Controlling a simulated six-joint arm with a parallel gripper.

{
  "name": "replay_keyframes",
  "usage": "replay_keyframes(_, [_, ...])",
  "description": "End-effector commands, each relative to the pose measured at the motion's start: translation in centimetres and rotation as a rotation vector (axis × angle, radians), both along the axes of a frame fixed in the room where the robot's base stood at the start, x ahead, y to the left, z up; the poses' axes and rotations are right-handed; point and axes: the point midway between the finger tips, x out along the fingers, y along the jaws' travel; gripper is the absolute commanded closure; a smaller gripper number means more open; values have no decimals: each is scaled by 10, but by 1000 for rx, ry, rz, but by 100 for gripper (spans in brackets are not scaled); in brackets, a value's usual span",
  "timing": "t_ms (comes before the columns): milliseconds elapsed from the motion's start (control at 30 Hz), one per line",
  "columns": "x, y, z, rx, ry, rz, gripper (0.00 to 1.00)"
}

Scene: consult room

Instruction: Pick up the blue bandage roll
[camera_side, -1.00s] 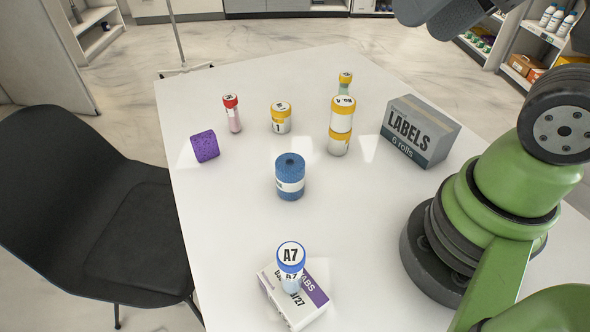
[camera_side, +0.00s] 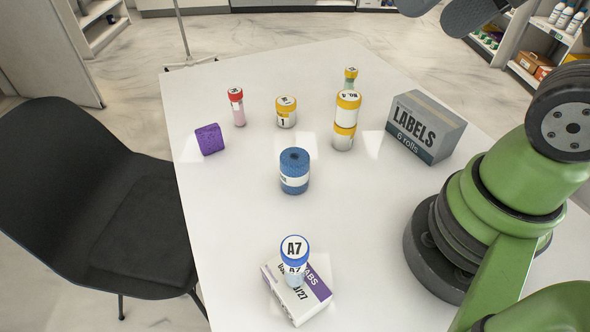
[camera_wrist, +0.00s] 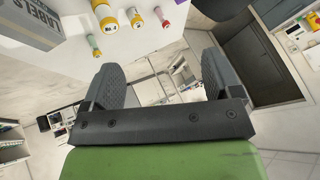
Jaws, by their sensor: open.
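The blue bandage roll (camera_side: 295,171) stands upright near the middle of the white table in the side view, with a white band around it. Nothing touches it. The wrist view does not show it. My gripper (camera_wrist: 165,84) shows in the wrist view with its two dark fingers apart and nothing between them. It is high beyond the table's far right side, and in the side view only part of it shows at the top edge.
Stacked yellow-capped jars (camera_side: 346,119), a green-bodied vial (camera_side: 350,80) and a labels box (camera_side: 425,127) are right. A blue-capped jar (camera_side: 294,262) sits on a small carton (camera_side: 298,298) in front.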

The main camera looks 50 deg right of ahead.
Motion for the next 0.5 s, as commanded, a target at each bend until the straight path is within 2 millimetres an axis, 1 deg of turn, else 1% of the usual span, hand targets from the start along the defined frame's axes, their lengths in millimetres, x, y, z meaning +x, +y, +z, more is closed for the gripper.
replay_keyframes(167, [3,0,0,3,13,-5,16])
replay_keyframes(267, [15,1,-3,14,63,-26,16])
replay_keyframes(367, [36,2,-11,28,146,-69,16])
replay_keyframes(500, [73,8,-33,40,277,-145,16])
